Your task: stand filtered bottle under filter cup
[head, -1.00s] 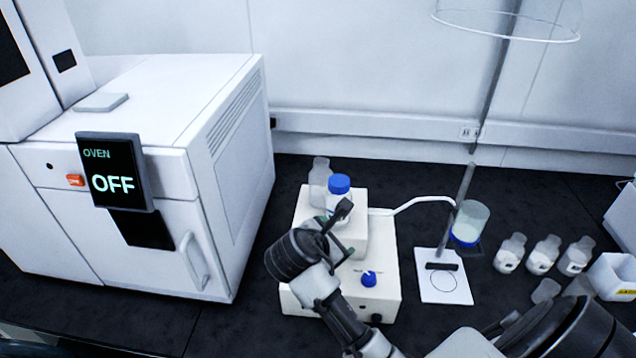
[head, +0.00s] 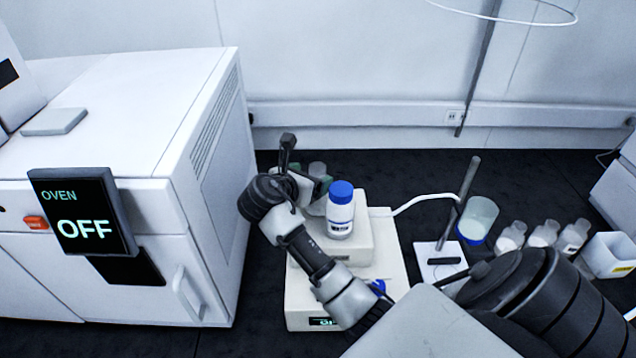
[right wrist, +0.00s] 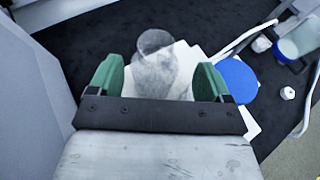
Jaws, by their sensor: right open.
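A clear, uncapped bottle (head: 317,169) stands on the back of the white stepped unit, mostly hidden behind my gripper in the head view. My right gripper (head: 304,166) is open at it. In the right wrist view the clear bottle (right wrist: 155,62) shows between the green finger pads (right wrist: 158,80), with gaps on both sides. A white labelled bottle with a blue cap (head: 340,212) stands just right of the gripper. The filter cup (head: 479,218), clear with a blue lower rim, hangs on a rod stand above a white base plate (head: 428,252). My left gripper is out of view.
The white stepped unit (head: 300,300) has a knob and small display. A hose (head: 425,198) runs from it towards the stand. Several small bottles (head: 543,234) and a white bin (head: 610,256) stand right. The oven (head: 180,220) is close on the left.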

